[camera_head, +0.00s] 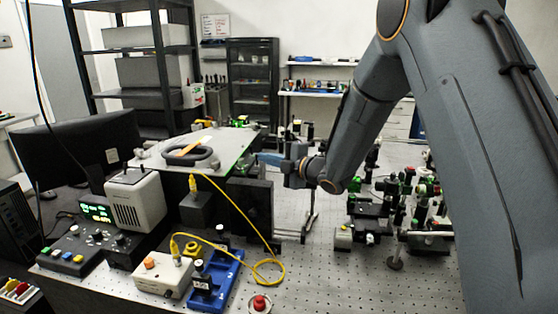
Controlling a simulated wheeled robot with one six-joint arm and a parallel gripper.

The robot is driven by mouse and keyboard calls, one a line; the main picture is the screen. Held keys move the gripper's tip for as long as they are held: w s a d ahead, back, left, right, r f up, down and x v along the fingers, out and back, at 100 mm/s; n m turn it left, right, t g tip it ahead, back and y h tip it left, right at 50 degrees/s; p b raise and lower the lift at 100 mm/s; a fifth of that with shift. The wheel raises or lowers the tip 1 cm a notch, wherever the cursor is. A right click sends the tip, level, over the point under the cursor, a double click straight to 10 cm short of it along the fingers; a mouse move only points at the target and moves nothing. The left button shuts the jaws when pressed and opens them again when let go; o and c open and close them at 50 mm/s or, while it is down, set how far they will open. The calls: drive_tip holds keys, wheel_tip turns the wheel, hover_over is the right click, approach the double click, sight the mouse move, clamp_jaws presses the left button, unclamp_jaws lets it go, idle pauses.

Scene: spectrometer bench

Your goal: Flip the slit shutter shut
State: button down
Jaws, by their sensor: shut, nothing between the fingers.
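My gripper (270,158) is small in the picture, at the end of my arm, which reaches in from the upper right. Its bluish fingers are shut and empty. They point left and lie close to the right edge of a pale flat plate (225,143); I cannot tell whether they touch it. A black upright panel (253,207) stands below the plate and the gripper. I cannot pick out the slit shutter, so its position is not clear.
A black ring (207,158) lies on the plate. A yellow cable (240,212) loops down to the perforated bench (310,270) near a blue block (217,280) and a red button (259,303). Several optical mounts (375,215) crowd the right, partly behind my arm. Bare bench shows at front centre.

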drive_tip(key=shift+w+a+b, duration=0.15)
drive_tip(key=shift+b, duration=0.15)
drive_tip(key=shift+r, duration=0.1)
drive_tip(key=b+v, duration=0.3)
drive_tip(key=v, duration=1.1)
drive_tip(key=shift+r, duration=0.3)
drive_tip(key=shift+w, duration=0.1)
